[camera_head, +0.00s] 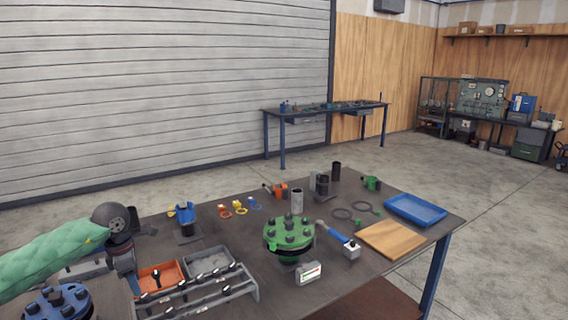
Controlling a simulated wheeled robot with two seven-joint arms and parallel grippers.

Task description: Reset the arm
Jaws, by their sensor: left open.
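My left arm comes in from the left in a green padded sleeve. My left gripper (132,284) points down over the left part of the table, beside the orange bin (150,281). It is open, and I see nothing held in it, though its tips are small and partly hard to make out. The green flange (289,231) with several dark bolts stands near the table's middle, apart from the gripper. A blue flange (43,304) with dark bolts sits at the lower left, near my arm. My right gripper is out of view.
The table (205,236) also holds a grey bin (209,261), a grey rack (247,288), a blue-handled tool (332,232), a wooden board (391,239), a blue tray (415,210), dark rings (342,213) and a small white gauge box (309,273). Floor beyond is open.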

